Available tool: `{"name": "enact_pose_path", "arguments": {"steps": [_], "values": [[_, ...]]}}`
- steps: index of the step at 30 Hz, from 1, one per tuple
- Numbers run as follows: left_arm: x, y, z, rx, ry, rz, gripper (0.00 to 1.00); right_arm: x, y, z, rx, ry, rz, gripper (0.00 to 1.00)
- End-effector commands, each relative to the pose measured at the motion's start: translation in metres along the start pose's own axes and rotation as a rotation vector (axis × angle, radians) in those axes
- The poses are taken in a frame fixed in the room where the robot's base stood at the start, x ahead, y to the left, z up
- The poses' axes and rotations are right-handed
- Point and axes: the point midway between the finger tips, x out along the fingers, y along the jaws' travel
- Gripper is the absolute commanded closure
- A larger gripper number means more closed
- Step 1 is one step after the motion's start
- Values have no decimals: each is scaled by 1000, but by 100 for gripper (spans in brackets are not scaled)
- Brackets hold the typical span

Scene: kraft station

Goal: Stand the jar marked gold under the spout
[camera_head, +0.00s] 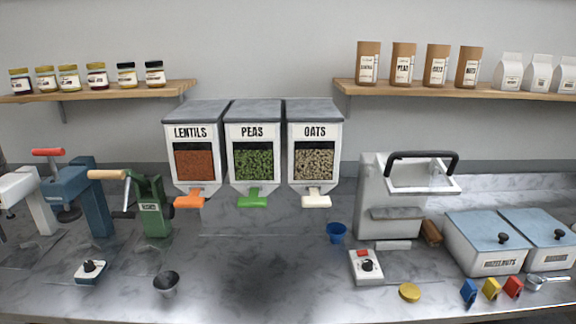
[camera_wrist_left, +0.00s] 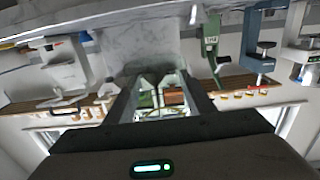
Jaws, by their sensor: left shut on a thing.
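My left gripper (camera_wrist_left: 160,84) shows only in the left wrist view, its fingers close together. It is shut on a small see-through thing with a thin yellowish rim (camera_wrist_left: 162,112), apparently a jar; its mark cannot be read and the fingers hide part of it. The head view shows neither gripper and no jar on the counter. Three wall dispensers hang at the back: the lentils one has an orange spout (camera_head: 190,201), the peas one a green spout (camera_head: 252,200), the oats one a white spout (camera_head: 316,199). The counter directly below them is clear.
A green hand mill (camera_head: 152,208) and a blue press (camera_head: 92,200) stand left. A blue cup (camera_head: 336,232), white machine (camera_head: 378,215), gold lid (camera_head: 410,292) and lidded bins (camera_head: 485,240) are right.

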Motion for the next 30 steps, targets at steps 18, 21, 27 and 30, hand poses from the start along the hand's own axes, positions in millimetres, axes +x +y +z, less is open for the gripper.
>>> {"name": "enact_pose_path", "arguments": {"steps": [18, 21, 27, 30], "values": [[0, 0, -1, -1, 1, -1, 81, 0, 3, 1, -1, -1, 3, 36], [0, 0, 0, 0, 1, 0, 81, 0, 4, 1, -2, -1, 4, 36], [0, 0, 0, 2, 1, 0, 81, 0, 6, 1, -2, -1, 6, 36], [0, 0, 0, 1, 1, 0, 81, 0, 6, 1, -2, -1, 6, 36]]}}
